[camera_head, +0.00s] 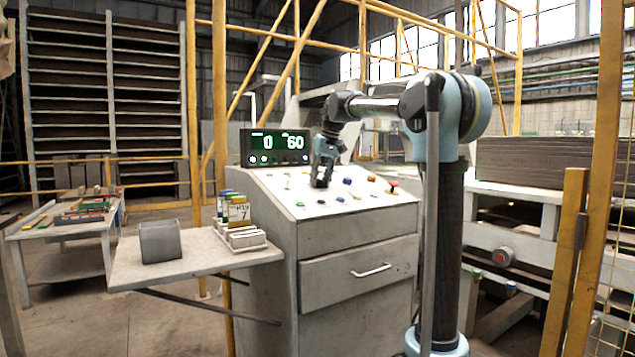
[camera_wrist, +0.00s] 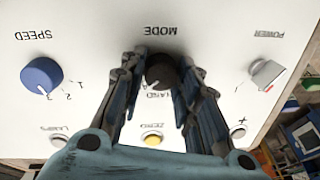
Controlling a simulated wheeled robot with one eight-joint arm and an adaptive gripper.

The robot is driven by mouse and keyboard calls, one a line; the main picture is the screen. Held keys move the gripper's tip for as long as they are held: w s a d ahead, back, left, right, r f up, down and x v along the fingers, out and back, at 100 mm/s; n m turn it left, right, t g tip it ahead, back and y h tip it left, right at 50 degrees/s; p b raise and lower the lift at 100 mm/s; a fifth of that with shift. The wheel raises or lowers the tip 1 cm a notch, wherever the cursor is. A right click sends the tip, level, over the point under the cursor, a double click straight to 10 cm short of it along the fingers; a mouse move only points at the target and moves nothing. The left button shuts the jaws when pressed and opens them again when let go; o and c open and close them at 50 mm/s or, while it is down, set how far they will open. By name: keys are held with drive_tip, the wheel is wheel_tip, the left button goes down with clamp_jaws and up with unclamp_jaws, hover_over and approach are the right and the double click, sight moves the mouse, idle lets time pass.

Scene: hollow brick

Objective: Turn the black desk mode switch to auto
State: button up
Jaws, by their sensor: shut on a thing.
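The black mode switch (camera_wrist: 160,72) is a round knob on the white sloped panel, under the upside-down word MODE in the wrist view. The AUTO label cannot be made out. My gripper (camera_wrist: 162,80) is shut on the knob, with one finger on each side of it.
A blue SPEED knob (camera_wrist: 43,77) and a grey POWER switch (camera_wrist: 267,73) flank the mode switch. A yellow ZERO button (camera_wrist: 152,139) is close to my fingers. A display (camera_head: 277,147) reading 0 and 60 stands behind the panel. A grey bin (camera_head: 160,243) sits on the side shelf.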

drive_tip(key=o, duration=1.1)
drive_tip(key=shift+c, duration=0.2)
drive_tip(key=shift+r, duration=0.1)
drive_tip(key=v, duration=1.1)
drive_tip(key=shift+d+r, duration=0.15)
drive_tip(key=shift+r, duration=0.2)
